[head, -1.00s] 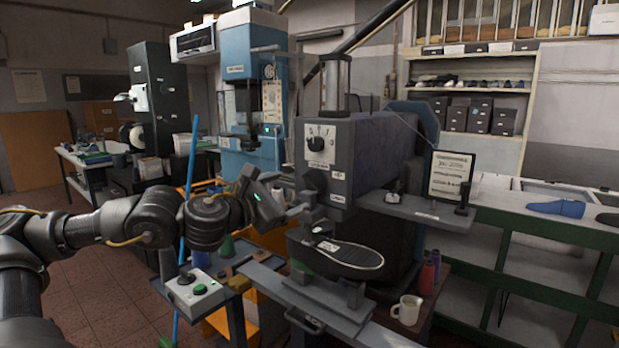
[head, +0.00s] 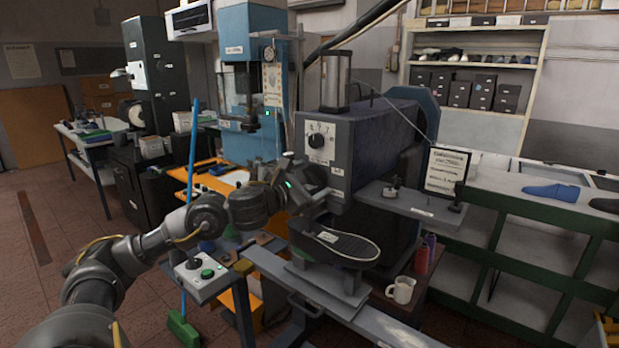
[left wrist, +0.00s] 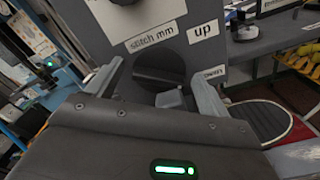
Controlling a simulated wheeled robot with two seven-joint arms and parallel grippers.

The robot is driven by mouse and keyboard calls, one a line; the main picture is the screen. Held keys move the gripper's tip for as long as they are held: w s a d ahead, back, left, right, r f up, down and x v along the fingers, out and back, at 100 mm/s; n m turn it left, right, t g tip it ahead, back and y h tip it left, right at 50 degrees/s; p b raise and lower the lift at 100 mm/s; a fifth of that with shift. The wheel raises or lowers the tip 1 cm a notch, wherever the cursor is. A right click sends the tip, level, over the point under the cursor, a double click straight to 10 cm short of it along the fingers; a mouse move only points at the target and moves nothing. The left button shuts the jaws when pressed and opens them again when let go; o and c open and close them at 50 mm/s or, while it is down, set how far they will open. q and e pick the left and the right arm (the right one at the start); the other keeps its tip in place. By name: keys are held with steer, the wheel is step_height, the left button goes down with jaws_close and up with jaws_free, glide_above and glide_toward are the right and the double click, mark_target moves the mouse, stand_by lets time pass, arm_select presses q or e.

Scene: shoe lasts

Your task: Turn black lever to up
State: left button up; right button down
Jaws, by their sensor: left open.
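The grey stitching machine (head: 375,140) stands in the middle of the head view. In the left wrist view, a round black lever hub (left wrist: 158,62) sits on its front face, below a "stitch mm" label and left of an "up" label (left wrist: 205,30). A small grey stub (left wrist: 172,98) shows below the hub; I cannot tell whether it belongs to the lever. My left gripper (head: 318,187) is open at the machine's front, its fingers on either side of the hub. Contact cannot be told. In the head view the gripper hides the lever. My right gripper is out of view.
A white mug (head: 401,290) and bottles (head: 424,257) are at the right.

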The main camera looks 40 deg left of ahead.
arm_select(q)
steer(key=c, duration=1)
